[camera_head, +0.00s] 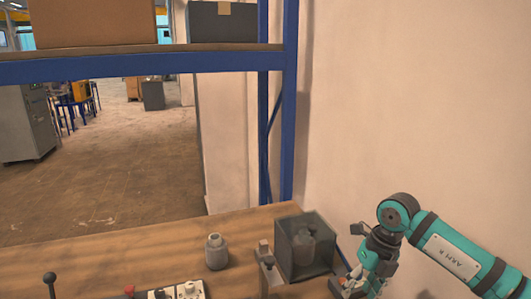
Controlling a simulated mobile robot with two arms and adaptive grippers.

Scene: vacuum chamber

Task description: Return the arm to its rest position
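My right arm (450,255), teal and dark grey with a label plate, comes in from the right edge and bends down at its elbow. My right gripper (352,284) is low in the picture, just right of and in front of a dark see-through box (288,262) on the wooden table. The gripper is small and partly cut by the bottom edge, so whether its fingers are open or shut is unclear. A grey rounded object shows inside the box. My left arm and gripper are not in view.
A grey bottle-shaped part (216,252) stands on the wooden table (120,250) left of the box. A switch panel (178,291), a red knob (129,291) and a black-knobbed lever (50,280) line the front. A blue shelf (140,65) stands behind; a wall (420,100) bounds the right.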

